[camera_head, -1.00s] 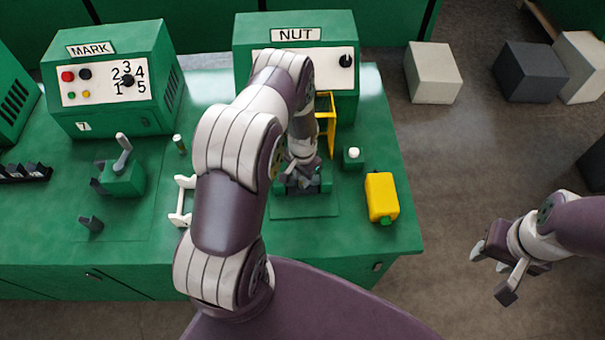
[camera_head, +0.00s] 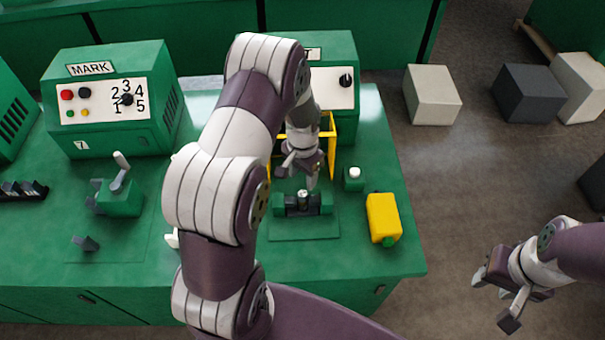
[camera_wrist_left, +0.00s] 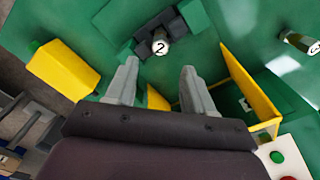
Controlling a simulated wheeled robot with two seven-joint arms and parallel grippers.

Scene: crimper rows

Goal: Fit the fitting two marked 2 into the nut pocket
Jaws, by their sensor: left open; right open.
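A fitting with a 2 on its end face (camera_wrist_left: 160,46) stands in the dark nut pocket (camera_wrist_left: 142,50), between its blocks, in the left wrist view. In the head view the grey fitting top (camera_head: 303,194) shows in the pocket on the green fixture (camera_head: 325,205). How deep it sits I cannot tell. My left gripper (camera_head: 299,178) is open and empty, just behind and above the fixture; in the left wrist view its fingers (camera_wrist_left: 159,70) are spread apart, clear of the fitting. My right gripper (camera_head: 497,296) is open and empty, off the table at the right.
The nut machine (camera_head: 345,105) with a yellow guard frame (camera_head: 331,133) stands behind. Another fitting (camera_wrist_left: 300,42) shows in the wrist view. The mark machine (camera_head: 110,120) is at left.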

